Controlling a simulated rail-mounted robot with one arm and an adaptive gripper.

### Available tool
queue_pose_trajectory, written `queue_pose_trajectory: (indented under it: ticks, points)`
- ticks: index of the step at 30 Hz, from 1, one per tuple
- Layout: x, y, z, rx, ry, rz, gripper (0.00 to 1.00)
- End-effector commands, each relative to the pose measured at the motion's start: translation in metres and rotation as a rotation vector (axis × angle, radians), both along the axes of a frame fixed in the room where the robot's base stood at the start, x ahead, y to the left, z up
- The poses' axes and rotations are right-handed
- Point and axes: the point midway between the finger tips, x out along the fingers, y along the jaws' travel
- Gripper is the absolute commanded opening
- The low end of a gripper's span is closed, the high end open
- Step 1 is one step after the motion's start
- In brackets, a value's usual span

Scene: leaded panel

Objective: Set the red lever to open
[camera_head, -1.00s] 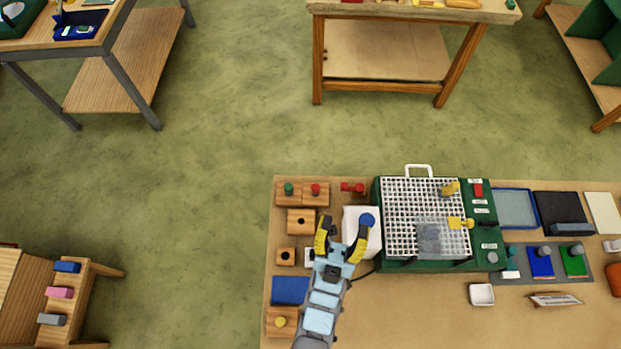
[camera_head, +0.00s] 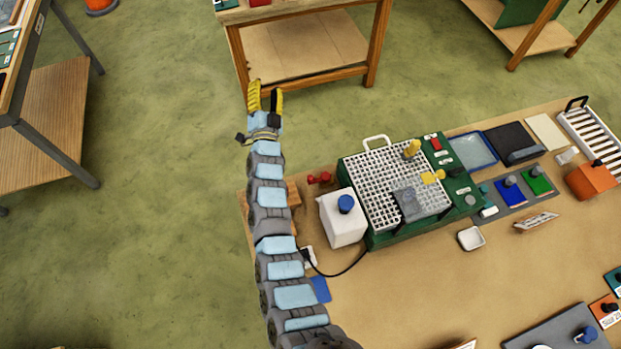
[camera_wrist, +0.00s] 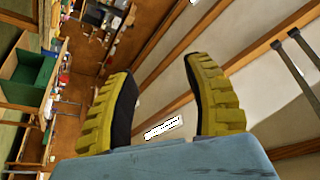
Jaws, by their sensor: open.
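A small red fitting (camera_head: 319,178) sits at the table's far left edge, beside a white container with a blue cap (camera_head: 343,218). It may be the red lever; its setting is too small to tell. My gripper (camera_head: 265,97) is up and beyond the table's far left edge, well apart from the red fitting. Its yellow-and-black fingers are spread with nothing between them. In the wrist view my gripper (camera_wrist: 160,85) points at the room's far wall and rafters, and no lever shows between the fingers.
A green machine (camera_head: 375,241) with a white grid top and a small red part (camera_head: 435,144) stands right of the container. My arm covers the table's left end and hides wooden blocks there. Another wooden table (camera_head: 305,60) stands behind, with open floor between.

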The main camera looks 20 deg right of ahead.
Motion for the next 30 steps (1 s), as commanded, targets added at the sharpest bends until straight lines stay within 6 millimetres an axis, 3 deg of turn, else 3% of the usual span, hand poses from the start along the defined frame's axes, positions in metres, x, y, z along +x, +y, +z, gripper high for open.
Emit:
queue_pose_trajectory:
  ticks: [1,6,15,23,30]
  points:
    - [0.018,-0.004,0.002,0.031,0.023,0.027,0.52]
    - [0.067,0.003,0.003,0.143,0.134,0.142,0.52]
    - [0.118,0.029,0.009,0.272,0.371,0.35,0.52]
    - [0.118,0.047,0.003,0.323,0.633,0.483,0.52]
    - [0.079,0.048,-0.024,0.338,0.938,0.532,0.52]
